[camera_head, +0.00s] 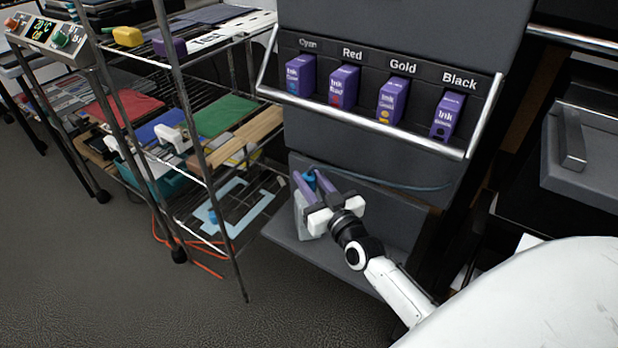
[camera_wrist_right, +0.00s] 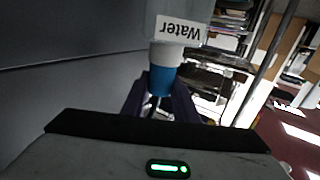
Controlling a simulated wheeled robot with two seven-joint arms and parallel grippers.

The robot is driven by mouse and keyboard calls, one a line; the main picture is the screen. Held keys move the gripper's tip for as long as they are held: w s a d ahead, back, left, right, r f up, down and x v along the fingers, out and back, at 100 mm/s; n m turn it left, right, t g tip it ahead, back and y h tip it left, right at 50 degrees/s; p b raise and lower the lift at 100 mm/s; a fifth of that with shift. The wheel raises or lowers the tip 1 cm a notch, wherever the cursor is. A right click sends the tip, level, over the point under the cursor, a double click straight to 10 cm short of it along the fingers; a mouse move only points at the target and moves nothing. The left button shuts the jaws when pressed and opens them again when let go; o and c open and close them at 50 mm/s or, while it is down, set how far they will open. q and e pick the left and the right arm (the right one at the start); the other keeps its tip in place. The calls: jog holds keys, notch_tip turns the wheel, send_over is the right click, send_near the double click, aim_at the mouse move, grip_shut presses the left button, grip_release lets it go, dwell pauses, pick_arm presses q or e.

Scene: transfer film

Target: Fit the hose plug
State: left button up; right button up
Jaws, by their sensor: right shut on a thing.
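My right gripper (camera_head: 309,180) is shut on the blue hose plug (camera_wrist_right: 162,80), with a purple finger on each side. The water container (camera_head: 302,222), pale and translucent, stands on the lower ledge of the dark machine, partly hidden behind the gripper. Its label reads "Water" upside down in the right wrist view (camera_wrist_right: 179,30). The plug lines up with the container's white neck (camera_wrist_right: 166,55) and appears to touch it; I cannot tell how deeply it is seated. A thin blue hose (camera_head: 395,184) runs along the machine front towards the gripper. My left gripper is out of view.
Several purple ink boxes (camera_head: 392,98) stand in a rack with a metal rail (camera_head: 370,125) above the ledge. A wire shelf (camera_head: 215,175) with coloured sheets stands at left. Orange cable lies near its foot. The floor (camera_head: 90,270) at lower left is clear.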

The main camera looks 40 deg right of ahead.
jog(key=shift+f, duration=0.25)
jog(key=o, duration=1.1)
jog(key=s, duration=0.1)
jog(key=s+p, duration=0.1)
jog(key=shift+s+a+r, duration=0.1)
jog(key=shift+s+a, duration=0.1)
jog(key=shift+s, duration=0.2)
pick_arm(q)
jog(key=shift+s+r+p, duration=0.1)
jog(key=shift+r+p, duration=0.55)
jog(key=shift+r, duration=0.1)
pick_arm(e)
jog(key=s+a, duration=0.1)
jog(key=s, duration=0.6)
jog(key=shift+s, duration=0.25)
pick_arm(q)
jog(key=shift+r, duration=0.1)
